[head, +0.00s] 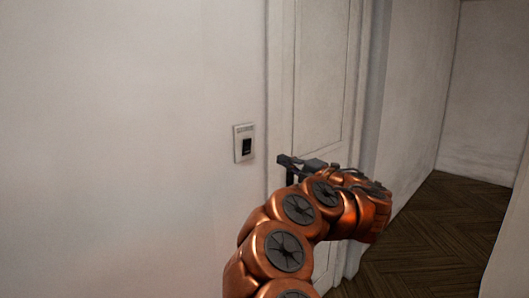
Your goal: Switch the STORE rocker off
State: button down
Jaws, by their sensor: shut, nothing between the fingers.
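A small pale switch plate (239,129) with a dark rocker (247,146) is on the white wall, left of the door frame. Its label is too small to read, and I cannot tell the rocker's position. My gripper (284,160) is at the end of the orange arm, to the right of the plate and slightly lower in the picture. It is shut and empty, with its tip pointing left towards the wall. A gap shows between it and the plate. Part of the gripper is hidden behind my arm.
A white panelled door (318,90) in its frame (280,80) stands right behind my gripper. Further right are a pale wall (415,80) and a dark herringbone wood floor (440,235). The wall (120,150) left of the switch is bare.

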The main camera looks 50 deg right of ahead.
aim_at(247, 142)
jog(key=w, duration=0.4)
jog(key=w+r+p, duration=0.1)
jog(key=w, duration=0.3)
jog(key=w+p, duration=0.1)
jog(key=w, duration=0.3)
jog(key=shift+r, duration=0.35)
jog(key=shift+w+d+p, duration=0.15)
jog(key=shift+w+p, duration=0.25)
jog(key=shift+w, duration=0.4)
jog(key=shift+d, duration=0.1)
jog(key=shift+r, duration=0.1)
